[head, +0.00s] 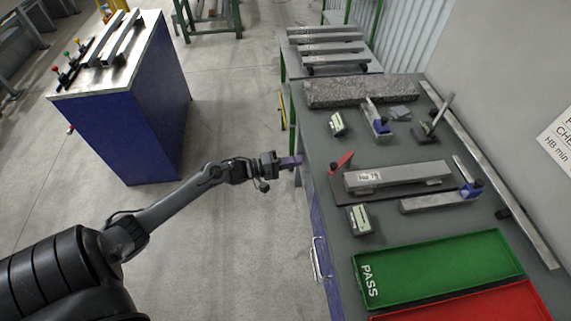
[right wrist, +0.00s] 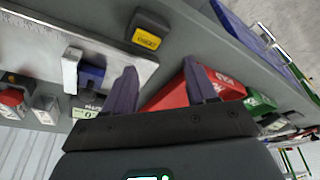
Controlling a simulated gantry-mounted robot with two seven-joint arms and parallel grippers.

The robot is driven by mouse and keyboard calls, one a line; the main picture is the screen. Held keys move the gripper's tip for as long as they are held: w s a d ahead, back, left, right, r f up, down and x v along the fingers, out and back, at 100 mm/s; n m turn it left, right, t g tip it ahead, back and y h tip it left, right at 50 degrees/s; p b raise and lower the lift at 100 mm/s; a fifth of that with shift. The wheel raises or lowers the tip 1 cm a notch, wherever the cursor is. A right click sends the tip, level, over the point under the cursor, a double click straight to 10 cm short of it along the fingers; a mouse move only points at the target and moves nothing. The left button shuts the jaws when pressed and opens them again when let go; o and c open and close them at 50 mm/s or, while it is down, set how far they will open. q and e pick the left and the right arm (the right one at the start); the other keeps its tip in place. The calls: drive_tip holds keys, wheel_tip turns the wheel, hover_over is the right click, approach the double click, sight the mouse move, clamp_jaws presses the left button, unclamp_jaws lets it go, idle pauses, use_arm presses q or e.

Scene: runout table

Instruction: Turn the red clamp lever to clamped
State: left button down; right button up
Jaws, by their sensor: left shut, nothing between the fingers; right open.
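The red clamp lever (head: 341,161) is at the left end of a fixture on the grey bench, slanting up to the right. A grey metal bar (head: 398,176) lies in this fixture, right of the lever. My left gripper (head: 298,160) is shut and empty, its purple fingers at the bench's left edge, left of the lever and apart from it. My right gripper (right wrist: 160,78) shows only in the right wrist view. Its two purple fingers are spread with nothing held between them. I cannot make out the lever in the right wrist view.
A green PASS tray (head: 435,270) and a red tray (head: 470,305) lie at the bench's near end. A small gauge box (head: 359,219) stands near the fixture. A granite slab (head: 360,91) and measuring stands are farther back. A blue cabinet (head: 125,100) stands across the aisle.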

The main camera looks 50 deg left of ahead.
drive_tip(key=shift+f, duration=0.2)
use_arm(q)
drive_tip(key=w+d, duration=0.5)
drive_tip(key=shift+w, duration=0.2)
use_arm(e)
drive_tip(key=shift+r, duration=0.2)
use_arm(q)
drive_tip(key=shift+w+d, duration=0.2)
drive_tip(key=shift+d, duration=0.25)
use_arm(e)
drive_tip(key=shift+s+d, duration=0.1)
